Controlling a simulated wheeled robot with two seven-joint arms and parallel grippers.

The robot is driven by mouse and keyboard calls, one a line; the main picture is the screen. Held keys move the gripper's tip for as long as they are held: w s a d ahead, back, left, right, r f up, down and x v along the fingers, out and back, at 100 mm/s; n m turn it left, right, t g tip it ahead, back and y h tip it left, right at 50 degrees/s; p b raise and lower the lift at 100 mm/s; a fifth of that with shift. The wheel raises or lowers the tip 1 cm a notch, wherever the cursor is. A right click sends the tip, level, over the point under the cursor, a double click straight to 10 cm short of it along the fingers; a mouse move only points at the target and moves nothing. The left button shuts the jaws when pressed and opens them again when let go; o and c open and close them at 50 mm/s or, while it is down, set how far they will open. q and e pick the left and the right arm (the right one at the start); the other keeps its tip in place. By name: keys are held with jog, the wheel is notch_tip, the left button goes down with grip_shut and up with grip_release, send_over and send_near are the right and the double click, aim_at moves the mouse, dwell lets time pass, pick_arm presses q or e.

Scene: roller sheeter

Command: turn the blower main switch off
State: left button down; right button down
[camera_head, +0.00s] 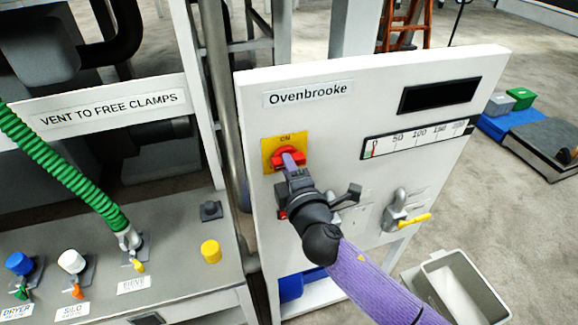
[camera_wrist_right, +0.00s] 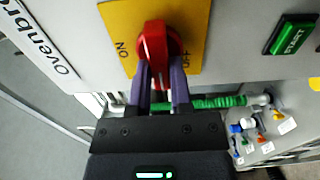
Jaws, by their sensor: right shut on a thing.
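The blower main switch is a red rotary handle (camera_head: 283,157) on a yellow plate (camera_head: 270,146), on the white Ovenbrooke panel in the head view. The plate reads ON at its top. In the right wrist view the red handle (camera_wrist_right: 153,42) stands lengthwise up the picture, with ON to its left and OFF to its right on the yellow plate (camera_wrist_right: 196,20). My right gripper (camera_head: 293,161) is shut on the handle, its purple fingers (camera_wrist_right: 161,80) at the handle's near end. My left gripper is not in view.
A green START button (camera_wrist_right: 290,34) sits on the panel in the wrist view. A grey lever with a yellow end (camera_head: 405,220) is right of my arm. A console with coloured knobs (camera_head: 210,251) and a green hose (camera_head: 62,165) stands left. A grey bin (camera_head: 440,270) is below right.

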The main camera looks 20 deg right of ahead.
jog(key=c, duration=0.5)
grip_release()
jog(key=shift+c, duration=0.2)
jog(key=shift+s, duration=0.1)
jog(key=s+b, duration=0.1)
jog(key=s, duration=0.8)
jog(key=shift+s+d, duration=0.15)
jog(key=shift+s, duration=0.25)
